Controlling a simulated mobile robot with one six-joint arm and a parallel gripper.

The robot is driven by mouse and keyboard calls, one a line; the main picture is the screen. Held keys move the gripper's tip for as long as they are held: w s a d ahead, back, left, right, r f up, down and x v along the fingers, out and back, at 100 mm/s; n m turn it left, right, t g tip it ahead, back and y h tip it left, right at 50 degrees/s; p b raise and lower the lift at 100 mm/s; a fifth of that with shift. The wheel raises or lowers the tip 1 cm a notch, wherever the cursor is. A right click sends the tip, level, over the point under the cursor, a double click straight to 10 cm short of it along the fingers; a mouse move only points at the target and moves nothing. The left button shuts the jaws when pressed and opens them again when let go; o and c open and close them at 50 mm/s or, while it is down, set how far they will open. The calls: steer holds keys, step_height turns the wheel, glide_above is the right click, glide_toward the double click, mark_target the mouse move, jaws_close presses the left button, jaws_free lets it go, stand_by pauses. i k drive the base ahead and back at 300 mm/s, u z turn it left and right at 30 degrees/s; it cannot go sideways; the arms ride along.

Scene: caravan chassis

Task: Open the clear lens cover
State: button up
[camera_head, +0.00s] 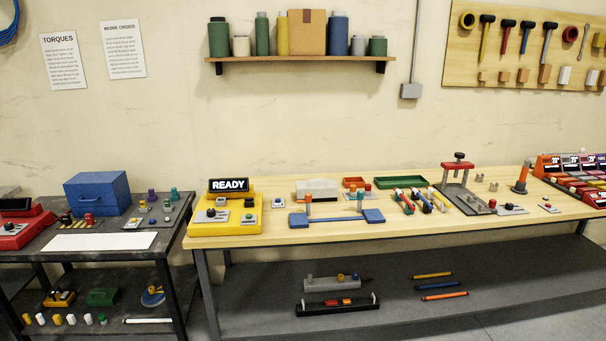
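I cannot clearly make out a clear lens cover at this distance. A pale, boxy piece (318,188) stands near the back of the wooden bench, right of the yellow console; I cannot tell whether it is clear or a cover. A small pale block with a dark blue button (278,201) sits just right of the console. My gripper is not in view.
The wooden bench (420,225) also holds a blue-ended bar fixture (337,219), several hand tools (421,200), a green tray (400,182) and a red-topped press (457,168). A dark bench (70,262) with a blue box (97,194) stands left. Grey floor shows at lower right.

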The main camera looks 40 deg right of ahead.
mark_target(319, 187)
steer(key=i, duration=0.85)
steer(key=z, duration=0.05)
